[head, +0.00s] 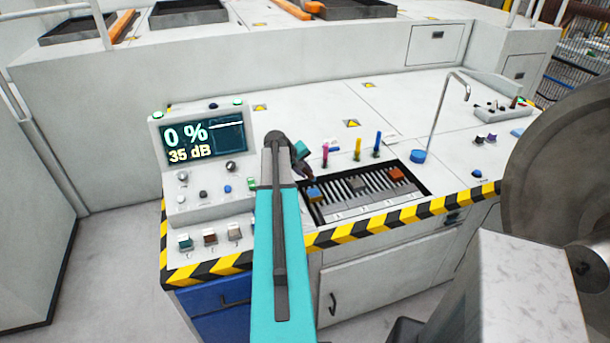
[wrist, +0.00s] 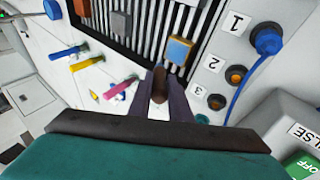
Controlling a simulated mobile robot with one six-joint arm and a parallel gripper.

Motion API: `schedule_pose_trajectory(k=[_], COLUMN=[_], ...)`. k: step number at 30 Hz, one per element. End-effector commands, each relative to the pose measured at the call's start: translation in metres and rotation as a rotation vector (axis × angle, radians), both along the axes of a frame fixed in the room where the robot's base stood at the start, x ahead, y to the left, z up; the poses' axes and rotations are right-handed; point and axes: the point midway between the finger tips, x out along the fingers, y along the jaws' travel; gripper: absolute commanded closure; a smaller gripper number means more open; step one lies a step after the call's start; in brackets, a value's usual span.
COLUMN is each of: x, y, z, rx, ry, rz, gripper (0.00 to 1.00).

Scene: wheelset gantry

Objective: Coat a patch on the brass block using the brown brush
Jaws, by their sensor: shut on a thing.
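My gripper (wrist: 161,98) is shut on a brown, rounded thing, which looks like the brown brush (wrist: 160,83). Its bristle end is hidden. In the head view my gripper (head: 303,172) is above the left end of the slotted tray, mostly behind my arm. I cannot tell whether brush and block touch.
A grey block (head: 358,187) and a red-brown block (head: 396,174) share the slotted tray (head: 425,192). Magenta (head: 325,154), yellow (head: 358,148) and blue (head: 377,144) brushes stand behind it. A screen (head: 203,140) reads 0 % and 35 dB. A blue plug (wrist: 267,40) with cable is near label 1.

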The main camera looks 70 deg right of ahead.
Motion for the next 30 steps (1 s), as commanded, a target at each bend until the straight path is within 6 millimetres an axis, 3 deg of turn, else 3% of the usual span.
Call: schedule_pose_trajectory(k=[12,30], x=[0.010,0.016], y=[0.006,0.010], z=[0.036,0.037], rx=[-0.001,-0.001], ry=[-0.001,0.000], rz=[0.013,0.020], gripper=[1.00,1.00])
